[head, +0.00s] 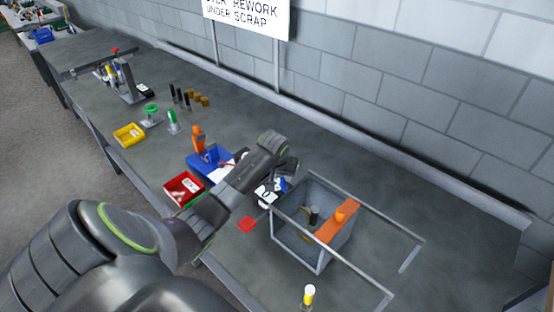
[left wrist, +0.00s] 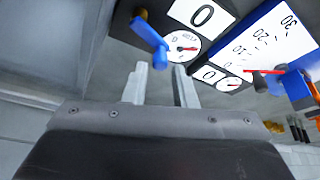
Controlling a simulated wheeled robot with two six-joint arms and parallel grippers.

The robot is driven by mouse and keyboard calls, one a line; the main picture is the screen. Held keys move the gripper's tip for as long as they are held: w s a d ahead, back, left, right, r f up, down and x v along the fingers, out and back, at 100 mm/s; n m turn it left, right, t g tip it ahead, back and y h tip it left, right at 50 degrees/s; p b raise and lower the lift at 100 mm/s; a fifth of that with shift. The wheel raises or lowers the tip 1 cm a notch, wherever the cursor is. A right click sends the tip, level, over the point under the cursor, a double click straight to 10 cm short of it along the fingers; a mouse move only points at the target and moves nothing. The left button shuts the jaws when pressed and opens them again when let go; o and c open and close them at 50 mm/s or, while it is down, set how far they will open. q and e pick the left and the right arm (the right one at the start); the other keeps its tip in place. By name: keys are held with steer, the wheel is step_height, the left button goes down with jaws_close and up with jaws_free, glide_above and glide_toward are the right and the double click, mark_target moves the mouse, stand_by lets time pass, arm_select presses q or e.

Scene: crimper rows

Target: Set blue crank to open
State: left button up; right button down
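The blue crank (left wrist: 150,38) is at the top of the left wrist view, a blue handle slanting down from a small yellow-brown pivot. Beside it are a white dial (left wrist: 184,46) with a red needle and a white card (left wrist: 202,13) marked 0. In the head view, a small blue part (head: 282,184) shows just below my left gripper (head: 286,172). My left gripper's fingers (left wrist: 162,86) are apart with nothing between them, near the crank's free end; I cannot tell whether they touch it. My right gripper is out of view.
An open grey frame box (head: 296,252) with an orange bar (head: 338,222) stands right of the gripper. A blue tray (head: 205,163), a red bin (head: 184,188) and a yellow bin (head: 129,135) lie left. A yellow-topped post (head: 309,296) stands in front.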

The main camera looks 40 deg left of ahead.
arm_select(q)
steer(key=b+v, duration=0.2)
steer(key=v, duration=1.3)
steer(key=shift+r+b, duration=0.3)
steer(key=shift+b, duration=0.05)
